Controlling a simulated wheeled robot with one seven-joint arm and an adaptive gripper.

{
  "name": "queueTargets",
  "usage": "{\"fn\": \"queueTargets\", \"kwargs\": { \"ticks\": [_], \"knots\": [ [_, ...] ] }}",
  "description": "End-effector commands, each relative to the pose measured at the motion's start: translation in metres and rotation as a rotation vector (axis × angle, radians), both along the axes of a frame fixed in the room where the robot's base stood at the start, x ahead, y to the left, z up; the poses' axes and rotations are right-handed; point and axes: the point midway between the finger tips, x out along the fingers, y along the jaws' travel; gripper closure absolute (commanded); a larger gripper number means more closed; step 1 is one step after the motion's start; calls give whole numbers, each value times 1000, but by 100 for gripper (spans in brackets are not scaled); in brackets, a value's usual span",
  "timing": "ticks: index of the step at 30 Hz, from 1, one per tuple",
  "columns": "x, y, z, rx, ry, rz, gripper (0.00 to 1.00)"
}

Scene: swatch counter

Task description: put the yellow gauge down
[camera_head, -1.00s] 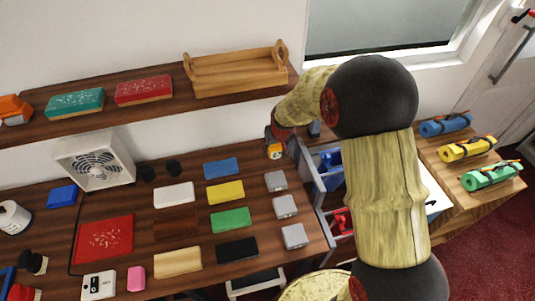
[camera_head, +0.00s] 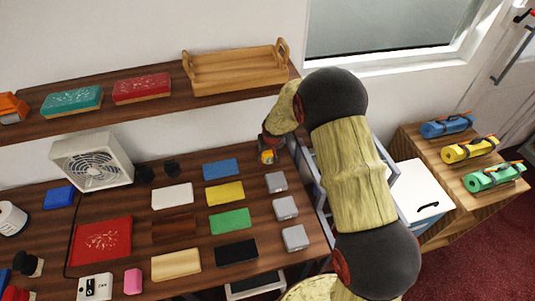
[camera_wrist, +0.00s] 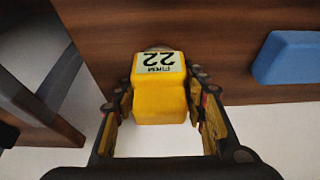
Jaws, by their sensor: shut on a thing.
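The yellow gauge (camera_wrist: 160,98) is a small yellow block with a white label reading "FIRM 22", which appears upside down in the wrist view. My gripper (camera_wrist: 162,105) is shut on it, with one finger on each side. In the head view the yellow gauge (camera_head: 267,157) shows small at my gripper (camera_head: 268,150), near the back right part of the wooden counter (camera_head: 145,205). I cannot tell whether its underside touches anything.
A blue swatch (camera_head: 221,168) lies left of my gripper, and it also shows in the wrist view (camera_wrist: 290,57). Several grey blocks (camera_head: 276,182) stand in a column in front. A wooden shelf (camera_head: 150,100) with a wooden tray (camera_head: 235,72) is above the counter.

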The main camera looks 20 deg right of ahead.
Motion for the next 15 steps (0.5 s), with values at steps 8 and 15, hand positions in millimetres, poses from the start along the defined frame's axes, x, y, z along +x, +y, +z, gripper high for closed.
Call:
{"fn": "queueTargets", "kwargs": {
  "ticks": [8,15],
  "knots": [
    [0,0,-3,0,1,0,55],
    [0,0,-3,0,1,0,42]
  ]
}}
